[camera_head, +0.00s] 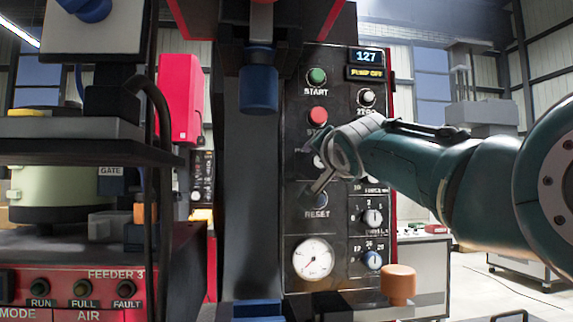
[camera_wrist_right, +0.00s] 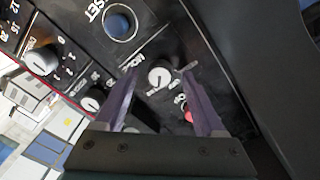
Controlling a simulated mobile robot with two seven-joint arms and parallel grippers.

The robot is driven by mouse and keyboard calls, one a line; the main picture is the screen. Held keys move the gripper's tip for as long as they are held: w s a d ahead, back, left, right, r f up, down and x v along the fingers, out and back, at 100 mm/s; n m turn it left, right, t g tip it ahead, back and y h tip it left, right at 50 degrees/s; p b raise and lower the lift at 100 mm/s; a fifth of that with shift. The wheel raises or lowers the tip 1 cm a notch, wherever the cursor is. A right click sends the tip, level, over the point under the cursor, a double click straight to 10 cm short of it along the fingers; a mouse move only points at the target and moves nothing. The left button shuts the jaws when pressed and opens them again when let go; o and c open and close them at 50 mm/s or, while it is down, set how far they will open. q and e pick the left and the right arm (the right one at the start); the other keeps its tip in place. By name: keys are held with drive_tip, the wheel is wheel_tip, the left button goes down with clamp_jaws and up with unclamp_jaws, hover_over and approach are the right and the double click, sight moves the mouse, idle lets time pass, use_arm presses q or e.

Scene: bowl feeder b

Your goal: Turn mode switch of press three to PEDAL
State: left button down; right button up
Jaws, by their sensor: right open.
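The press control panel (camera_head: 345,230) stands upright in the middle of the head view. The mode switch (camera_head: 319,161) is a small pale knob between the red stop button and the blue reset button, partly hidden by my right gripper. My right gripper (camera_head: 326,172) is open in front of it. In the right wrist view, the switch (camera_wrist_right: 159,77) shows between the two fingers of the right gripper (camera_wrist_right: 160,82), apart from both. Its labels are too blurred to read, and I cannot tell where it points. My left gripper is not in view.
A green start button (camera_head: 317,76), red stop button (camera_head: 318,115) and blue reset button (camera_head: 317,200) sit close around the switch. More knobs (camera_head: 372,218) are to the right, a gauge (camera_head: 313,259) below. The feeder (camera_head: 60,180) stands left.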

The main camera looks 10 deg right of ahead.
idle(0.3)
clamp_jaws()
idle(0.5)
